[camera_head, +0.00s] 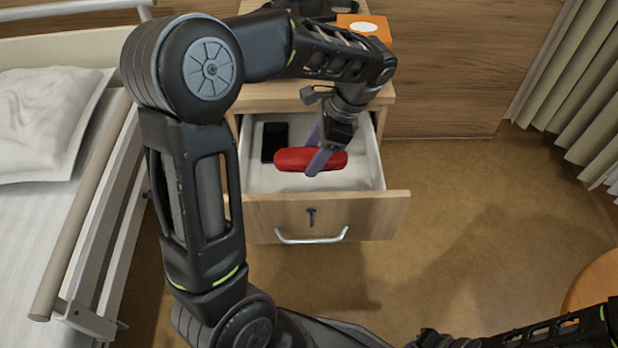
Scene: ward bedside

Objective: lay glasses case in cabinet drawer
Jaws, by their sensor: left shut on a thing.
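The red glasses case (292,159) is held between the fingers of my left gripper (315,157), over or inside the open cabinet drawer (369,178). The case lies level, its long side running left to right. I cannot tell whether it touches the drawer floor. The left gripper points down, one finger in front of the case and one behind it. The drawer is pulled out, with a white inside and a wooden front with a metal handle. My right arm shows at the lower right edge, but its gripper is not in view.
A dark flat object like a phone (274,138) lies in the drawer's back left. An orange box (368,29) stands on the cabinet top. The bed (40,210) with its rail is at left. A round wooden surface (598,285) is at lower right. Floor right of the drawer is clear.

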